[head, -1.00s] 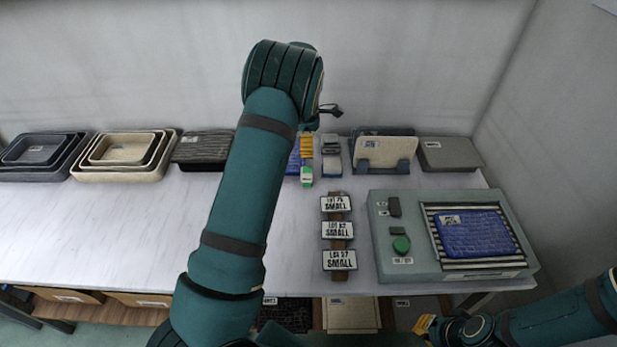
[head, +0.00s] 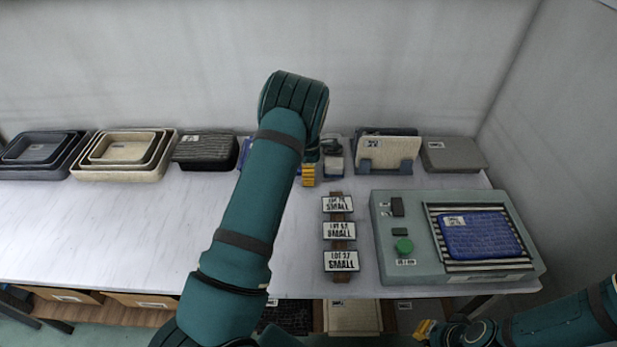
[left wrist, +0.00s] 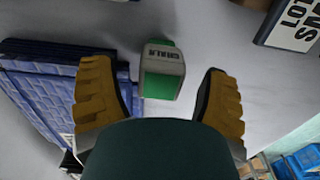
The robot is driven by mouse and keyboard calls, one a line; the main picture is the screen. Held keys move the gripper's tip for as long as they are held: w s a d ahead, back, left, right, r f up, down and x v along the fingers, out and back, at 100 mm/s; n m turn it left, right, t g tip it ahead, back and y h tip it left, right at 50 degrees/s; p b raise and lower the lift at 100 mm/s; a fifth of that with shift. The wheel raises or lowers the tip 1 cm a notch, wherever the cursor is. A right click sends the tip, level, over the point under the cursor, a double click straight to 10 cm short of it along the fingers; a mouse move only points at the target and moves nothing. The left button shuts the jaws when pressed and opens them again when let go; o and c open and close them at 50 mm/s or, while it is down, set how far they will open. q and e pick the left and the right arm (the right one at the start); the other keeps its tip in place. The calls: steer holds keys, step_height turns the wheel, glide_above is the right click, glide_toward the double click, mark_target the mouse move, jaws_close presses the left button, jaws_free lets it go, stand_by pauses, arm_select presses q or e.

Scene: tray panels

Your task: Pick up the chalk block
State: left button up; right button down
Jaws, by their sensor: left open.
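The chalk block (left wrist: 163,70) is a small white and green block with dark lettering on its white top. In the left wrist view it stands on the pale worktop between the two yellow fingers of my left gripper (left wrist: 159,76), with a gap on each side. My left gripper is open and holds nothing. In the head view the left gripper (head: 308,174) is over the block's spot and hides it. My right gripper (head: 424,328) is low at the right, by the table's front edge; its jaws are too small to judge.
Blue panels (left wrist: 52,85) lie close to the left finger in the left wrist view. Three lot signs (head: 340,230) stand nearer the front. A grey machine (head: 386,262) with a blue panel (head: 478,236) is to the right. Nested trays (head: 122,171) sit left; the front-left worktop is clear.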

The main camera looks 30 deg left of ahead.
arm_select(q)
steer(key=c, duration=1.3)
steer(key=shift+r, duration=0.1)
